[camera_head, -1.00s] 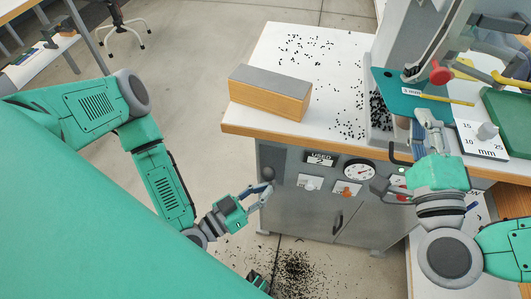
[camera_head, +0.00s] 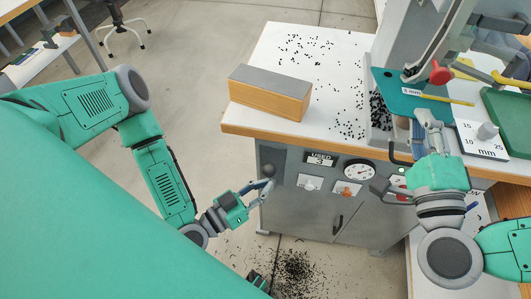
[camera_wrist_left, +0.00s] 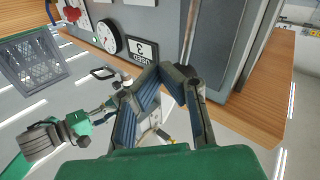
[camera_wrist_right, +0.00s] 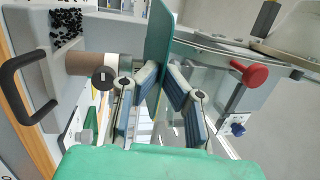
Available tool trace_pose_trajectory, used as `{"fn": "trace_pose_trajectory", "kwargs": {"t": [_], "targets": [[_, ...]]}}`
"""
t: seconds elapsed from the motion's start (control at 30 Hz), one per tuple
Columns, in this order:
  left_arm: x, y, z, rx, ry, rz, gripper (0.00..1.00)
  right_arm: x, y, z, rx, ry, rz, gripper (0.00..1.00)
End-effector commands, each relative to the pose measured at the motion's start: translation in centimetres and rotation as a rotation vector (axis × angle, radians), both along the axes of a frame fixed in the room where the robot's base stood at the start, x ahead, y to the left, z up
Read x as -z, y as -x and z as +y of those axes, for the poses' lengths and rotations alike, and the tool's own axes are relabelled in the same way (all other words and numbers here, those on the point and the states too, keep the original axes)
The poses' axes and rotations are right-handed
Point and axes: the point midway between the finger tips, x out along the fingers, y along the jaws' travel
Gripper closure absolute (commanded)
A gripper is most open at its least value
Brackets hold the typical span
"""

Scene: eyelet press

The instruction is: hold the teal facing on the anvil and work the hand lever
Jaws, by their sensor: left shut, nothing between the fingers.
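The teal facing (camera_head: 397,92) lies flat under the press head (camera_head: 425,50); whether it touches the anvil is hidden. My right gripper (camera_head: 424,116) is shut on its near edge. In the right wrist view the facing (camera_wrist_right: 157,35) shows edge-on between the fingers (camera_wrist_right: 163,77). A dark ball knob (camera_head: 268,171), which looks like the hand lever's end, stands at the cabinet's left front. My left gripper (camera_head: 264,185) is shut and empty just below or against the knob; contact is unclear. In the left wrist view a metal rod (camera_wrist_left: 189,32) runs behind the shut fingers (camera_wrist_left: 178,76).
The cabinet front has a counter reading USED 3 (camera_head: 321,159) and a dial (camera_head: 359,171). A wooden block with a grey top (camera_head: 270,91) and scattered black bits are on the bench (camera_head: 330,45). A red knob (camera_head: 440,74) and green tray (camera_head: 508,115) are at right.

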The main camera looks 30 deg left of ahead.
Motion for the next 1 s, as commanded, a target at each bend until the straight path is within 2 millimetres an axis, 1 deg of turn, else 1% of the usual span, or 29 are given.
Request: {"fn": "trace_pose_trajectory", "kwargs": {"t": [0.47,1.0], "targets": [[0.0,0.1,-0.1,0.0,0.001,-0.002,1.0,0.0,0.0,0.0,0.0,0.0,0.0,1.0],[1.5,2.8,-1.1,0.001,0.0,-0.001,1.0,0.0,0.0,0.0,0.0,0.0,0.0,1.0]]}}
